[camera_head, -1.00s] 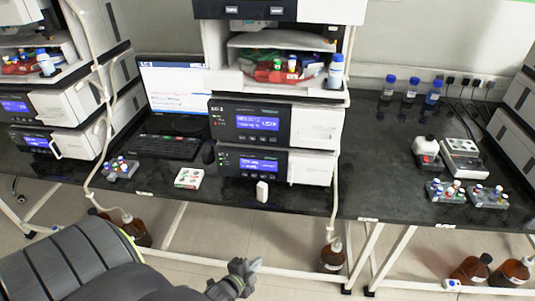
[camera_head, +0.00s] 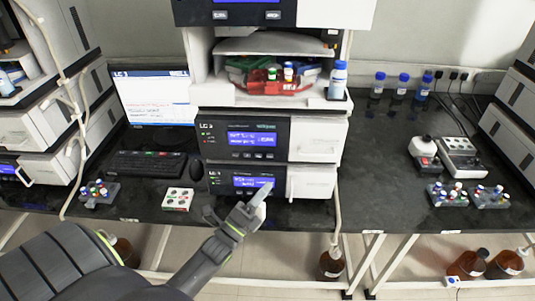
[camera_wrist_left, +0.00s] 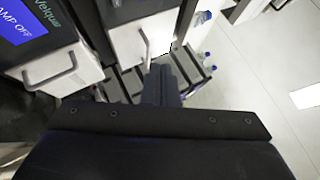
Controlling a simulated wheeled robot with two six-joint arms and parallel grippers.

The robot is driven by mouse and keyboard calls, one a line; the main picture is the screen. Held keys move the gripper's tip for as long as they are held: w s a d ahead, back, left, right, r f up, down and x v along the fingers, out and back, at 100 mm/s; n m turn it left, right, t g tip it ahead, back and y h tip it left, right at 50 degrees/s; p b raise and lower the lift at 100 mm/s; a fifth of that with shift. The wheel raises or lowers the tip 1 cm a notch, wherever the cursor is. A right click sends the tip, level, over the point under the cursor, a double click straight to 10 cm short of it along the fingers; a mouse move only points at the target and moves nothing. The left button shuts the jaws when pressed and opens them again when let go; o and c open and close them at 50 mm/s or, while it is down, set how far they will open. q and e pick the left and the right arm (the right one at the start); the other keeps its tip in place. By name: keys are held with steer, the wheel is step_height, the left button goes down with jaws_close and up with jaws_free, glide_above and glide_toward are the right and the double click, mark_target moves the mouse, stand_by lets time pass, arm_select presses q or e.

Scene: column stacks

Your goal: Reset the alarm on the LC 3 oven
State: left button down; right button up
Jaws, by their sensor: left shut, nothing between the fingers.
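The LC 3 stack stands at the centre of the bench. Its upper module (camera_head: 219,139) carries the label LC 3, small lights, a blue display (camera_head: 252,139) and a row of buttons under it. The lower module (camera_head: 217,182) has a similar blue display (camera_head: 252,181). I cannot tell which module is the oven, and the display text is too small to read. My left gripper (camera_head: 266,190) is shut and empty, its tips in front of the lower module's right part, hiding some of its panel. It also shows in the left wrist view (camera_wrist_left: 162,88). My right gripper is out of view.
A small white object stands partly behind my gripper. A keyboard (camera_head: 150,163), mouse (camera_head: 174,165) and white box (camera_head: 178,200) lie left. Vial racks (camera_head: 99,194) stand at both sides. In the wrist view, a display (camera_wrist_left: 22,22) reads "AMP OFF".

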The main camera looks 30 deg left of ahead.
mark_target(270, 156)
arm_select(q)
steer(key=w+a+b, duration=0.3)
steer(key=w+a, duration=0.1)
steer(key=w, duration=0.3)
steer(key=shift+w+a, duration=0.25)
steer(key=shift+a, duration=0.05)
stand_by(0.5)
stand_by(1.4)
steer(key=shift+w+a, duration=0.2)
steer(key=shift+w, duration=0.2)
